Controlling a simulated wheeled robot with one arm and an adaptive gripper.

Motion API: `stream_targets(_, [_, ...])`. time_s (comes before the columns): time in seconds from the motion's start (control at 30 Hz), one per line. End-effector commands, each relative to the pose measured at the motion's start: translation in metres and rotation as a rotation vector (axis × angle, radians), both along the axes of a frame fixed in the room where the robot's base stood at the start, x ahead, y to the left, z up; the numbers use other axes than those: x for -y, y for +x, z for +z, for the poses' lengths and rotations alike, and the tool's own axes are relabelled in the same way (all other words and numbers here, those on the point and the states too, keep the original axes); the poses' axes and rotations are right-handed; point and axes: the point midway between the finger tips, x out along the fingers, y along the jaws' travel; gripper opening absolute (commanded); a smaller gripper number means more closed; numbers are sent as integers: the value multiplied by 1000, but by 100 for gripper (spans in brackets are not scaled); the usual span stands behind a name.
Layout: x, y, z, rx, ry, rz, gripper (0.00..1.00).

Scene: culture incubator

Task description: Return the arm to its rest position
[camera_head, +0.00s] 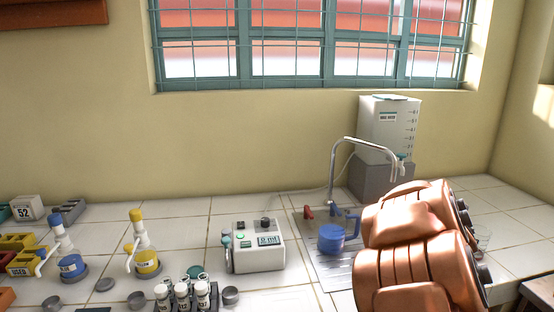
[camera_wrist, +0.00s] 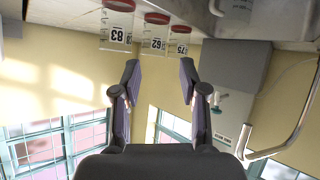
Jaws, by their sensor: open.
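My arm (camera_head: 415,245), with copper-coloured links, reaches in from the lower right of the head view, over the right part of the tiled counter. My gripper is outside the head view. In the wrist view, which is turned upside down, my gripper (camera_wrist: 158,72) has its two dark fingers spread apart with nothing between them.
A curved tap (camera_head: 334,165) rises behind the sink, with a blue jug (camera_head: 331,239) below it. A white water tank (camera_head: 390,128) stands on a grey block (camera_head: 372,182). A white device (camera_head: 255,250), dispenser bottles (camera_head: 146,262) and a vial rack (camera_head: 182,303) occupy the counter further left.

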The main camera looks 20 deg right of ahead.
Motion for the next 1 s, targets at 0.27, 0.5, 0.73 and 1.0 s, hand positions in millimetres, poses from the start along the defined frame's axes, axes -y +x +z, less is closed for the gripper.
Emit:
stream_targets(0.27, [-98, -36, 6, -187, 113, -31, 43])
stream_targets(0.5, [-206, -83, -13, -398, 282, 47, 43])
stream_targets(0.73, [-320, -147, -31, -645, 453, 233, 43])
stream_targets(1.0, [-410, -225, -38, -892, 578, 465, 43])
